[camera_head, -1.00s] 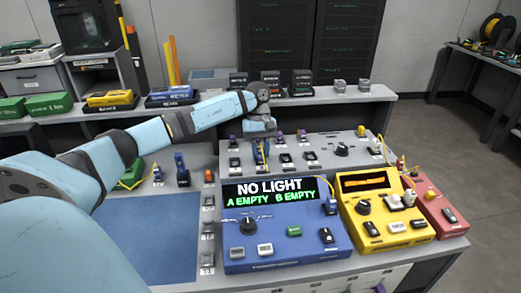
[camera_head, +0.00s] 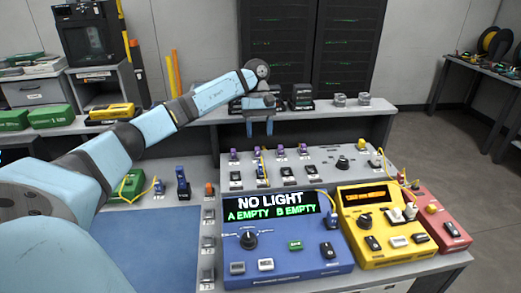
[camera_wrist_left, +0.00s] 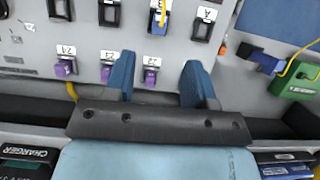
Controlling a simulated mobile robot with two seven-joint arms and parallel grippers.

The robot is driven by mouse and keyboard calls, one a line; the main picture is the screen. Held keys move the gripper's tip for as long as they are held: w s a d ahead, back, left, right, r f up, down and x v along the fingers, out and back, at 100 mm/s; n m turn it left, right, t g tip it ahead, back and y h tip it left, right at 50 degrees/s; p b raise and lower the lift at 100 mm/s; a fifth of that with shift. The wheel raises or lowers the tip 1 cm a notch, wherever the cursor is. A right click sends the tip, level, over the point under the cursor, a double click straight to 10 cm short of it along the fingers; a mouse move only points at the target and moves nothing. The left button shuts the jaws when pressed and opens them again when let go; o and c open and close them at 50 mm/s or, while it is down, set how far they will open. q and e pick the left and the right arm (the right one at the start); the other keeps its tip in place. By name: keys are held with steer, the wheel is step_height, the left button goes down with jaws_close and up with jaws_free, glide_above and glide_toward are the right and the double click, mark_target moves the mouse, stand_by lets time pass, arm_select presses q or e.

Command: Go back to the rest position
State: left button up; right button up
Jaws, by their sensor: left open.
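My left gripper (camera_head: 260,128) is raised above the back of the grey port panel (camera_head: 320,178), near the rear shelf, with its fingers pointing down. In the left wrist view its two blue fingers (camera_wrist_left: 158,85) are spread apart with nothing between them. Purple connectors (camera_wrist_left: 108,72) in the panel lie beyond the fingertips, apart from them. My left arm reaches in from the left across the bench. My right gripper is not in view.
A blue meter (camera_head: 287,250) reads "NO LIGHT, A EMPTY, B EMPTY". A yellow device (camera_head: 385,228) and a red device (camera_head: 442,222) stand to its right. A blue mat (camera_head: 150,245) lies at the left, bare where visible. A green box with a yellow cable (camera_head: 130,185) sits behind it.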

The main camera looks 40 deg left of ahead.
arm_select(q)
steer(key=shift+v, duration=1.75)
steer(key=shift+r+p, duration=0.1)
steer(key=shift+p, duration=0.2)
